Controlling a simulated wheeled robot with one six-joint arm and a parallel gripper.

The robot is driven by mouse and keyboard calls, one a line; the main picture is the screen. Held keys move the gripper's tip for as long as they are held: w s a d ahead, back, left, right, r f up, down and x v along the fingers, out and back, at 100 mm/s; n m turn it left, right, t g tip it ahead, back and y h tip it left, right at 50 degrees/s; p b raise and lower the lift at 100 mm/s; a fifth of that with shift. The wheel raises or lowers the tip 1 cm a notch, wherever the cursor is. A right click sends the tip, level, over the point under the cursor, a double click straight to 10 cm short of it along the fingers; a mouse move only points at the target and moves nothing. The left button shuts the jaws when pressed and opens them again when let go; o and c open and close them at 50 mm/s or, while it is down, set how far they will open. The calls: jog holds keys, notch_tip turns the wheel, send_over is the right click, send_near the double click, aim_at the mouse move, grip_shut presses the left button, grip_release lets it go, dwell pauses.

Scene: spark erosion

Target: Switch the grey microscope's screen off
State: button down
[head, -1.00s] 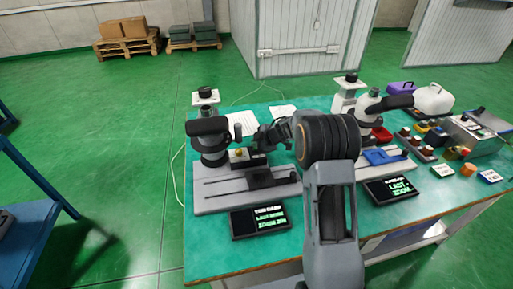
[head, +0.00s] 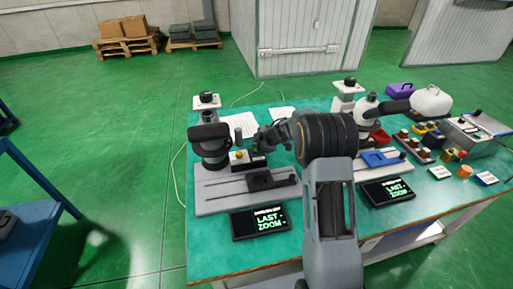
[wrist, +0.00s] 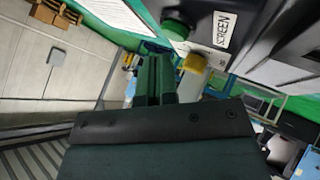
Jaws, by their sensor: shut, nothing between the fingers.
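The grey microscope (head: 208,146) stands at the left of the green table on a long grey base (head: 225,196). Its dark screen (head: 244,228) lies in front of the base and is lit with green and white text, with "LAST ZOOM" readable. A small control box beside the microscope carries a yellow button (head: 239,155). Contact cannot be told.
A second, paler microscope (head: 366,108) stands to the right, with its own lit screen (head: 388,191). A white jug (head: 432,102), a purple case (head: 400,89) and small coloured parts crowd the table's right side. Papers (head: 241,122) lie behind the grey microscope.

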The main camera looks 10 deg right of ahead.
jog(key=shift+r, duration=0.1)
dwell(0.3)
notch_tip(320, 180, up, 6)
jog(key=p, duration=0.8)
dwell(0.3)
